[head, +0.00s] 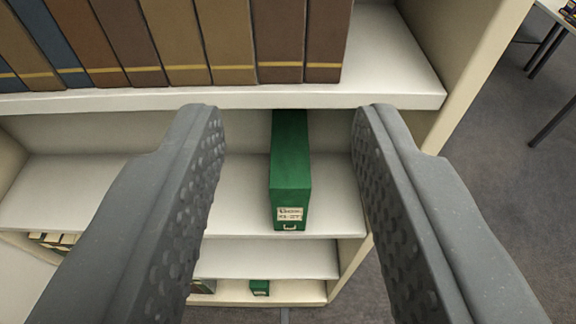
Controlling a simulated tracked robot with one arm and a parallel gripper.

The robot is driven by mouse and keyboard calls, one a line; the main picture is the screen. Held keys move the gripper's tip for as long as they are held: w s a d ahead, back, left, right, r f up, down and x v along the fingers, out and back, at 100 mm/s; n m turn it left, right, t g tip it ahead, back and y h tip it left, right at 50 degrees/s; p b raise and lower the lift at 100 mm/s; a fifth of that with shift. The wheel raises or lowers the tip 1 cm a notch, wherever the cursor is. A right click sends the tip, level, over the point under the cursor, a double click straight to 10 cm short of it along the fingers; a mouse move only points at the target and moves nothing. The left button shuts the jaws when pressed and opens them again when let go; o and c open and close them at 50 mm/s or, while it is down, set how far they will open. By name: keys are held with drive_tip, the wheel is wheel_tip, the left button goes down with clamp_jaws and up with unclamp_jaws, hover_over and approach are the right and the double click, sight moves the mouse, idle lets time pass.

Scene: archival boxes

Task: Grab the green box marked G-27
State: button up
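A green box (291,165) stands on a white shelf in the middle of the head view, its narrow end facing me. A white label (290,214) on that end seems to read G-27, though the print is small and blurred, with a metal pull below it. My gripper (287,125) is open and empty, its two grey studded fingers left and right of the box in the picture. Clear space shows between each finger and the box. I cannot tell how far the box is from the fingertips.
A row of brown and blue books (200,40) stands on the upper shelf (390,92), whose edge passes above the box. A second, smaller green box (260,287) sits on a lower shelf. The bookcase side panel (460,60) is at right, with grey floor beyond and table legs (552,125).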

drive_tip(key=o, duration=0.4)
drive_tip(key=shift+w, duration=0.1)
drive_tip(key=o, duration=0.5)
drive_tip(key=shift+w+f+p, duration=0.2)
drive_tip(key=shift+w+p, duration=0.1)
drive_tip(key=shift+o, duration=1.3)
drive_tip(key=w+f+g+p, duration=0.1)
drive_tip(key=w+f+p, duration=0.4)
drive_tip(key=w, duration=0.4)
drive_tip(key=shift+d+f, duration=0.2)
drive_tip(key=shift+f, duration=0.55)
drive_tip(key=w+f+p, duration=0.4)
drive_tip(key=w+f, duration=0.1)
drive_tip(key=f, duration=0.3)
drive_tip(key=g+p, duration=0.2)
drive_tip(key=p, duration=0.7)
approach(290, 148)
drive_tip(key=s+f, duration=0.4)
drive_tip(key=shift+w+f, duration=0.1)
drive_tip(key=w+p, duration=0.1)
drive_tip(key=w, duration=0.6)
drive_tip(key=shift+w, duration=0.8)
drive_tip(key=w+p, duration=0.1)
drive_tip(key=w, duration=0.2)
drive_tip(key=shift+w+f, duration=0.3)
drive_tip(key=shift+w, duration=0.3)
